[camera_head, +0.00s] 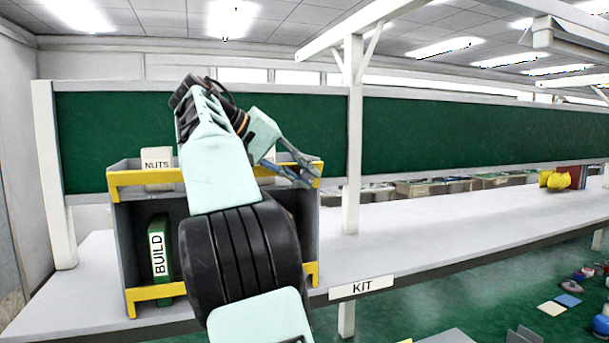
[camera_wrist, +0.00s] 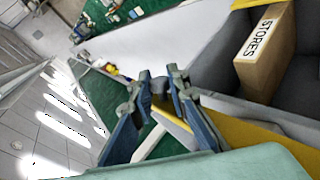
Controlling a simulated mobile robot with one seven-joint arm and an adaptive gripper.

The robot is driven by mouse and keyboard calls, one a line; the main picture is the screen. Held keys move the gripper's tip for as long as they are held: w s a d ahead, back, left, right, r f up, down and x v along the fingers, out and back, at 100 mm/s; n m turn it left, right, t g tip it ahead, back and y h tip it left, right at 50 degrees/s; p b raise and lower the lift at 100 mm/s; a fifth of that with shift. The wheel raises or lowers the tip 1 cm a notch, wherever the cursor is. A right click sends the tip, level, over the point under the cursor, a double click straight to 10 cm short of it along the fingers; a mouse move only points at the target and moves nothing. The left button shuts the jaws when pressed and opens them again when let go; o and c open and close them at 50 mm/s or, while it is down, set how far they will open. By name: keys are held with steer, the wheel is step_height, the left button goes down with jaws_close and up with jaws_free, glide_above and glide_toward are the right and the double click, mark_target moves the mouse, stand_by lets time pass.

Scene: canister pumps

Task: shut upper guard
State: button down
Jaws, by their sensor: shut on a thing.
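The upper guard (camera_head: 142,177) is a yellow bar across the top front of a grey shelf unit (camera_head: 118,230). My arm hides its middle. My gripper (camera_head: 313,173) is at the guard's right end. In the wrist view my gripper (camera_wrist: 160,82) has its blue-grey fingers close together, with a small grey piece between the tips. The yellow guard (camera_wrist: 268,143) runs from beside the fingers to the lower right. The fingers appear shut on the guard's end, though the held part is mostly hidden.
The upper shelf holds a NUTS box (camera_head: 157,165) and a STORES box (camera_wrist: 265,50). Below are a green BUILD binder (camera_head: 160,255) and a yellow lower guard (camera_head: 150,294).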

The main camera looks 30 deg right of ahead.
steer(key=c, duration=1.8)
jaws_free()
steer(key=shift+c, duration=0.2)
steer(key=shift+a, duration=0.1)
steer(key=shift+a+r, duration=0.25)
steer(key=a+r, duration=0.1)
steer(key=a, duration=1.2)
steer(key=shift+a, duration=0.4)
steer(key=shift+w+r, duration=0.1)
steer(key=shift+c, duration=0.5)
